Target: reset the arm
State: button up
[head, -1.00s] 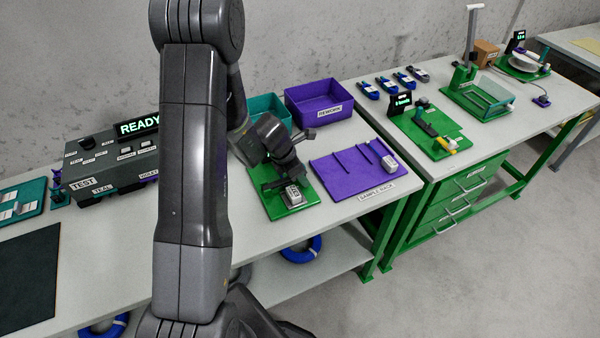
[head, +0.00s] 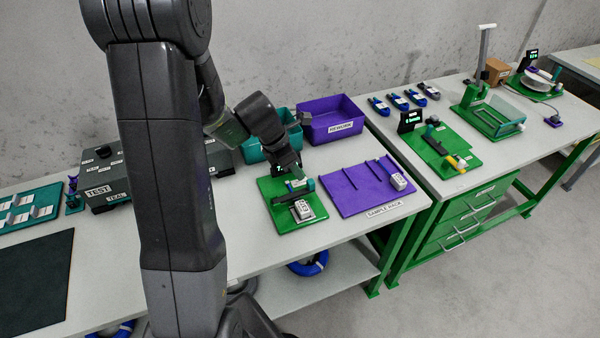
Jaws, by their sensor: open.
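My arm rises in the foreground left of the middle in the head view, and its wrist bends down over the bench. My gripper (head: 291,166) is open above the back of the green fixture board (head: 268,217). Its fingers are small and partly hidden by its own body. I see nothing held in it. A light grey block (head: 303,209) sits at the front of the green board, in front of and below the gripper.
A teal bin (head: 254,150) and a purple rework bin (head: 333,118) stand close behind the gripper. A purple sample rack (head: 350,196) lies to the right with another grey block (head: 398,181). A dark test box (head: 108,170) stands left, partly behind my arm.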

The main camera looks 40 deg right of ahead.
aim_at(307, 183)
jog(key=shift+w+a+r, duration=0.1)
jog(key=shift+a+r, duration=0.15)
jog(key=shift+r, duration=0.3)
jog(key=shift+f, duration=0.15)
jog(key=b+x, duration=0.1)
jog(key=x, duration=1.2)
jog(key=shift+d+f+b, duration=0.2)
jog(key=shift+d+b, duration=0.05)
jog(key=shift+b, duration=0.15)
jog(key=shift+r, duration=0.1)
